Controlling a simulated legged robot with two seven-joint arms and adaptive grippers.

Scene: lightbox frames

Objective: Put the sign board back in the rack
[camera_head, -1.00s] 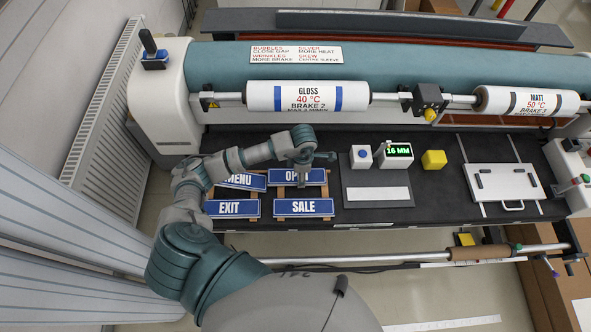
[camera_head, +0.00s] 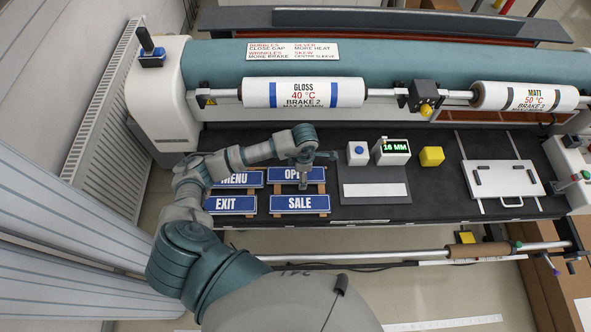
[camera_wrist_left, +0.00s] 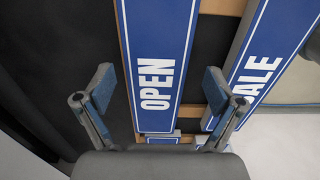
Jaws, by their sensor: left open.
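Several blue sign boards with white letters lie in wooden racks on the black bench. The OPEN board (camera_head: 283,175) is at the back right of the group, with the SALE board (camera_head: 300,203) in front of it. The MENU board (camera_head: 238,179) and EXIT board (camera_head: 232,204) lie to the left. My left gripper (camera_head: 304,183) is above the OPEN board, near its right end. In the left wrist view the fingers of my left gripper (camera_wrist_left: 163,100) are spread on either side of the OPEN board (camera_wrist_left: 157,60), with nothing held. Whether they touch it is unclear. My right gripper is not in view.
A grey plate with a white strip (camera_head: 374,191), a white box with a blue button (camera_head: 357,153), a display reading 16 MM (camera_head: 393,152) and a yellow block (camera_head: 431,156) stand to the right. A white handled panel (camera_head: 502,179) lies farther right. Rollers (camera_head: 304,92) run behind.

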